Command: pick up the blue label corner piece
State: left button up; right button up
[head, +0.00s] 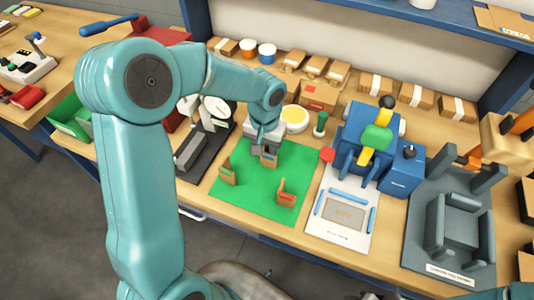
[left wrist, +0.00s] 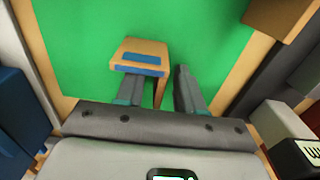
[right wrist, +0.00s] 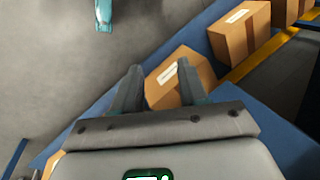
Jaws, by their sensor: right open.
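The blue label corner piece (head: 268,159) stands on the green mat (head: 262,200) near its back edge. In the left wrist view the tan piece (left wrist: 140,49) shows its blue label, and one leg reaches down between my fingers. My left gripper (left wrist: 157,78) is open at the piece, with a gap between that leg and the right finger. The left finger is partly hidden by the piece, so I cannot tell whether it touches. My right gripper (right wrist: 160,65) is open and empty, away from the mat, with a cardboard box beyond its fingers.
A green-labelled corner piece (head: 228,173) and a red-labelled one (head: 287,194) stand on the mat. A white tray with blue bars (head: 335,235), a blue machine (head: 355,140) and a grey fixture (head: 425,235) are to the right. Cardboard boxes line the back.

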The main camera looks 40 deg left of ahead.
pick_arm(q)
jog(key=shift+f, duration=0.2)
jog(key=shift+s+d+r, duration=0.1)
jog(key=shift+s+d, duration=0.05)
jog(key=shift+s, duration=0.1)
jog(key=shift+w, duration=0.15)
grip_shut()
